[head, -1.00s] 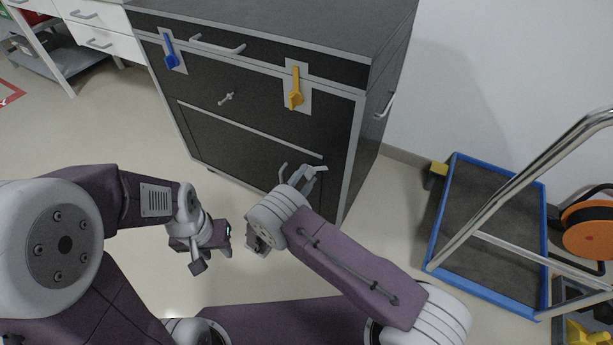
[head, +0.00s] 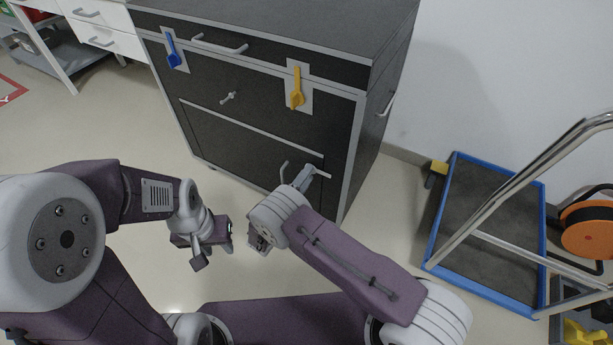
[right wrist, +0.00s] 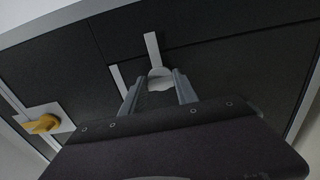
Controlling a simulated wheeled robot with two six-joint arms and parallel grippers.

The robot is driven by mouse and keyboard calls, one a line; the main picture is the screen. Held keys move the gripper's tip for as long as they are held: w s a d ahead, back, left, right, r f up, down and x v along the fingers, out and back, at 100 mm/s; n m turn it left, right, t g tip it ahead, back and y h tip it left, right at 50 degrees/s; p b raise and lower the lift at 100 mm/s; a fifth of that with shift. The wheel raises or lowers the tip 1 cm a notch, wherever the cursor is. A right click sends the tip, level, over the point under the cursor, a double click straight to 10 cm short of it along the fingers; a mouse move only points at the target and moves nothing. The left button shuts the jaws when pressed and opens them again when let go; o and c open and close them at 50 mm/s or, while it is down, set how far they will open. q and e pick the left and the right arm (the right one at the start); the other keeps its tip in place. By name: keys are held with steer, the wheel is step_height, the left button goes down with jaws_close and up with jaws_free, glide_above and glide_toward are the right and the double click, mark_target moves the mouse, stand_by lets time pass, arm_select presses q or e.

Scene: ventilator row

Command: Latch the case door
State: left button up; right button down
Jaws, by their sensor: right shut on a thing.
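The case is a dark cabinet (head: 225,128) with grey edging. A blue latch (head: 173,50) sits at its upper left front and a yellow latch (head: 297,92) at its upper right, each on a pale plate. The yellow latch (right wrist: 43,124) also shows at the left of the right wrist view. My right gripper (head: 298,176) is at the lower right of the front, below the yellow latch. In the right wrist view its fingers close on a pale grey rounded part (right wrist: 159,78), which I cannot identify surely. My left gripper (head: 224,236) hangs away from the case; its jaw opening is unclear.
A blue-rimmed trolley (head: 432,235) with a chrome handle stands at the right, beside an orange reel (head: 590,231). White drawers (head: 100,35) stand at the back left. The floor left of the case is clear.

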stand_by(0.4)
steer(key=c, duration=0.9)
jaws_free()
arm_select(q)
steer(key=shift+f, duration=0.1)
arm_select(e)
steer(key=shift+f, duration=0.1)
